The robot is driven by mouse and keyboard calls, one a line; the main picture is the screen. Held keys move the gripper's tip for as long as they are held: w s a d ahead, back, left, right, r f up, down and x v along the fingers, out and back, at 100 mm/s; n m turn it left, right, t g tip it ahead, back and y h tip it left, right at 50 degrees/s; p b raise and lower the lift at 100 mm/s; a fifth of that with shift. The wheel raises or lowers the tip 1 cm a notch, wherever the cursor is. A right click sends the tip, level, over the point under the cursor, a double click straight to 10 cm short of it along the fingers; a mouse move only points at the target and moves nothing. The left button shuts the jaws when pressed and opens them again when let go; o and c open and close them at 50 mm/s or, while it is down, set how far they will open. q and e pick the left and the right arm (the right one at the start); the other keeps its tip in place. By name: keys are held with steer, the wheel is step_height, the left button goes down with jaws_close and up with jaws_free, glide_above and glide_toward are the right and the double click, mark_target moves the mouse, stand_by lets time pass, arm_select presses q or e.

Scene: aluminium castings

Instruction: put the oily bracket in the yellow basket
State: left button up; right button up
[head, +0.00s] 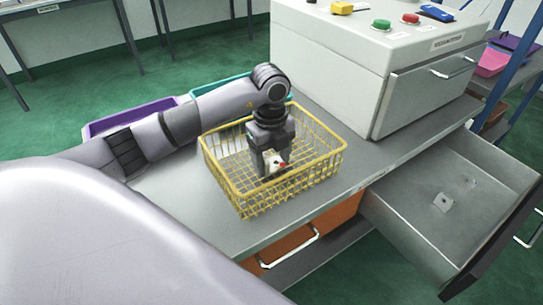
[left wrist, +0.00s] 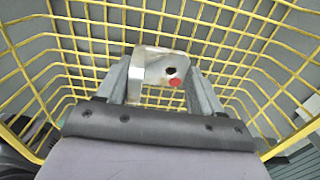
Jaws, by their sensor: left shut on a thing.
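The yellow basket (head: 300,169) is a wire basket on the grey bench top. My left gripper (head: 273,168) reaches down inside it from above. It is shut on a small pale metal bracket (head: 279,162) with a red spot. In the left wrist view the bracket (left wrist: 150,63) sits between the two fingers (left wrist: 165,82), with a dark spot beside the red one. I cannot tell whether the dark spot is oil or a hole, nor whether the bracket touches the basket floor. My right gripper is out of view.
A white machine (head: 345,60) with coloured buttons stands behind the basket. A purple tray (head: 125,117) and a teal tray (head: 222,86) lie behind my arm.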

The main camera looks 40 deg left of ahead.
arm_select(q)
steer(key=o, duration=1.1)
steer(key=shift+c, duration=0.2)
steer(key=shift+r, duration=0.1)
step_height(320, 180, up, 12)
steer(key=shift+p, duration=0.3)
steer(key=shift+s, duration=0.15)
